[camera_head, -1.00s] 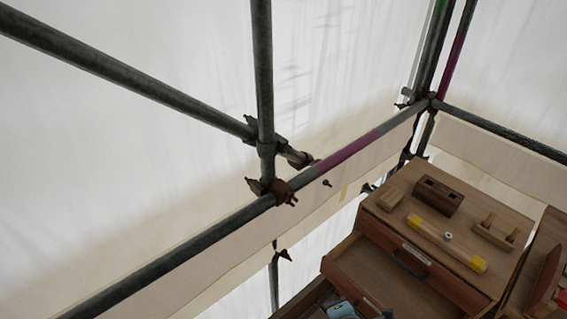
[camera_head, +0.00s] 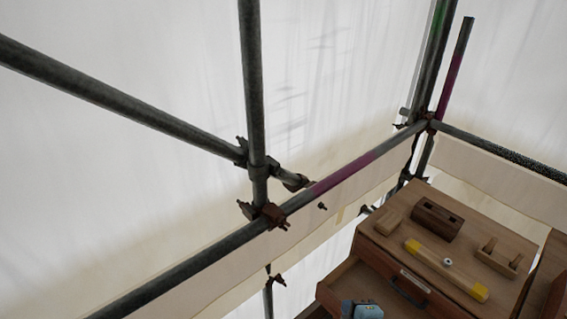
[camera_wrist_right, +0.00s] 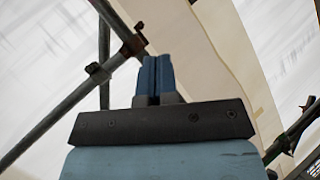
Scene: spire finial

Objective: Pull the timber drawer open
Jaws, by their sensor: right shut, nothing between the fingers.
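The timber chest (camera_head: 455,232) stands at the lower right of the head view. Its reddish drawer front (camera_head: 380,262) has a pale label and a dark handle (camera_head: 406,293), and looks flush with the chest. Below it is a paler, box-like surface (camera_head: 343,283); I cannot tell if it is a lower drawer or a shelf. My right gripper (camera_head: 360,309) is at the bottom edge, left of the handle and apart from it in the picture. Its blue fingers also show in the right wrist view (camera_wrist_right: 156,76), shut with nothing between them. My left gripper is not in view.
On the chest top lie a yellow-ended level (camera_head: 446,268), a dark wooden block (camera_head: 437,219), a small pale block (camera_head: 388,221) and a pegged wooden piece (camera_head: 498,257). Scaffold tubes (camera_head: 200,268) cross behind and left. Another wooden piece (camera_head: 545,285) stands at the right.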

